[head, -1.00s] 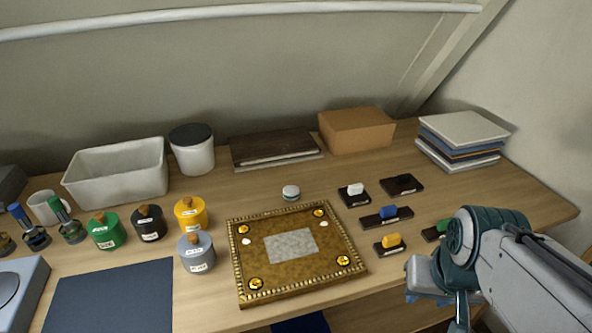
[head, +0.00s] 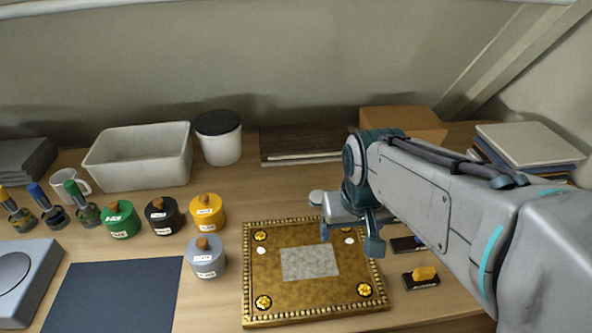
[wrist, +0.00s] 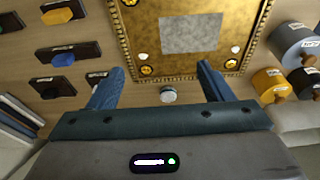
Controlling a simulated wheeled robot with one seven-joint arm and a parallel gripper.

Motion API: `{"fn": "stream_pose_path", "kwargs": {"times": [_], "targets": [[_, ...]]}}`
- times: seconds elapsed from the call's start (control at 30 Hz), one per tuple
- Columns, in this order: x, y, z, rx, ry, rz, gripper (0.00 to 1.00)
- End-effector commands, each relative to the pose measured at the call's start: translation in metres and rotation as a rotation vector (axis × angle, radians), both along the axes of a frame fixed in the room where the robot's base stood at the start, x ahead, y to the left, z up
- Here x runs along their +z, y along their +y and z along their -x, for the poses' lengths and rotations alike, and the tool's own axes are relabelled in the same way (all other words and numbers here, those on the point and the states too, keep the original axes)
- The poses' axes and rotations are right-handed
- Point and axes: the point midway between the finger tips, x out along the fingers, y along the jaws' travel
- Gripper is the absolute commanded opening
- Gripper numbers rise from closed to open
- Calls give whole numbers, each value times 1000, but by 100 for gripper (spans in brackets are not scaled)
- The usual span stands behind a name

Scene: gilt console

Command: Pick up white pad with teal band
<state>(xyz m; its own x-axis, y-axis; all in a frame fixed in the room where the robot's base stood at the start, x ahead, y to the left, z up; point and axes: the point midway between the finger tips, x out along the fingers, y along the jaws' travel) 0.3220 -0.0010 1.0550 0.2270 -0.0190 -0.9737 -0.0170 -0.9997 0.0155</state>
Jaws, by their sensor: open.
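The white pad with a teal band (wrist: 168,95) is a small round piece on the wooden table, just behind the gilt board. My gripper (head: 348,236) is open and hangs over the far right part of the board. In the wrist view my gripper (wrist: 160,82) has its two blue fingers spread, with the pad lying between them in the picture, apart from both. The gripper holds nothing.
The gilt board (head: 282,308) with a grey plate lies in front. Dark blocks with coloured knobs, such as the yellow one (head: 424,273), stand to the right. Coloured jars, such as the yellow jar (head: 208,215), stand left. A brown book (head: 300,141) and a cardboard box (head: 405,122) are behind.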

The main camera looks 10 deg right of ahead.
Motion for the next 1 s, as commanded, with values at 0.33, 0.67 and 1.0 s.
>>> {"fn": "stream_pose_path", "kwargs": {"times": [0.33,0.67,1.0], "targets": [[19,6,-116,21,101,31,73],[-9,8,-220,23,186,12,73],[-42,7,-271,17,228,-16,73]]}}
